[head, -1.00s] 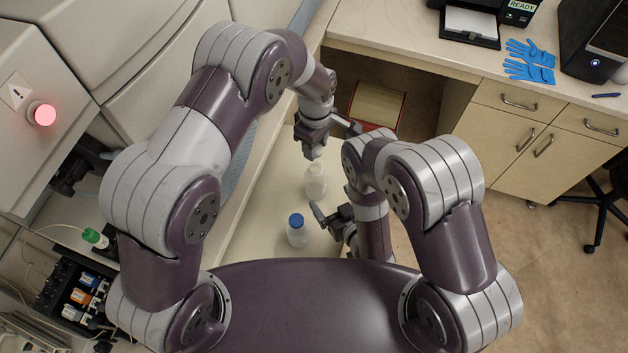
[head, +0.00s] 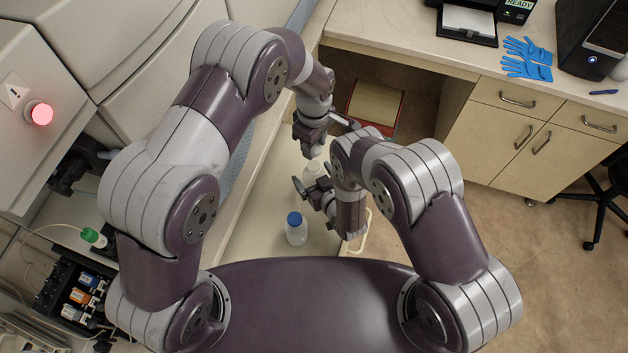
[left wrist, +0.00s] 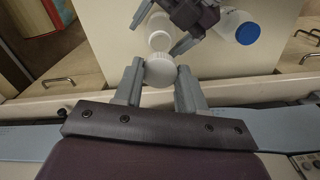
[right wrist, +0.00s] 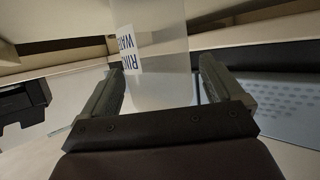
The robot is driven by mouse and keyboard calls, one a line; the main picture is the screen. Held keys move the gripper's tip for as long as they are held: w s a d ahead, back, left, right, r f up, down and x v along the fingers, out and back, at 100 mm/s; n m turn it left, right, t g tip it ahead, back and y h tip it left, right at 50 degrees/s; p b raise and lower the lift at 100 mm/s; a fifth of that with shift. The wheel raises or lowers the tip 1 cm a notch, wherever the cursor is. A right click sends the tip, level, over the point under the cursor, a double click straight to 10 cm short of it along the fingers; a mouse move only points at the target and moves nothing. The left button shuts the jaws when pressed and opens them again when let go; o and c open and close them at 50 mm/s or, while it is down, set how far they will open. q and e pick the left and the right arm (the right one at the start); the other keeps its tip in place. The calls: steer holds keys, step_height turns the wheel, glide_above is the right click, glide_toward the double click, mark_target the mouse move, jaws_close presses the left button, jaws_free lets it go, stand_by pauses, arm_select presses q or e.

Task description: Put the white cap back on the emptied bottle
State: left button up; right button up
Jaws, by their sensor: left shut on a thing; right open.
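My left gripper (left wrist: 160,77) is shut on the white cap (left wrist: 158,71), shown in the left wrist view. The uncapped, translucent bottle (left wrist: 160,33) stands beyond the cap there; in the head view it (head: 313,169) is partly hidden by my arms. In the right wrist view the bottle (right wrist: 158,45) carries a label reading "RIN… WATE…" and appears between the fingers of my open right gripper (right wrist: 160,85). I cannot tell whether the fingers touch it. The cap's exact height above the neck is unclear.
A blue-capped bottle (head: 296,229) stands nearby on the light counter, close to my right gripper. The spectrometer housing (head: 150,50) rises at the left. A desk (head: 400,35) with a printer and blue gloves (head: 528,58) is at the back right.

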arm_select(q)
steer(key=shift+f, duration=0.1)
arm_select(e)
steer(key=c, duration=1.5)
arm_select(q)
glide_above(314, 166)
steer(key=shift+w+f, duration=0.1)
steer(key=shift+f, duration=2.3)
steer(key=shift+f, duration=0.85)
steer(key=shift+f, duration=0.6)
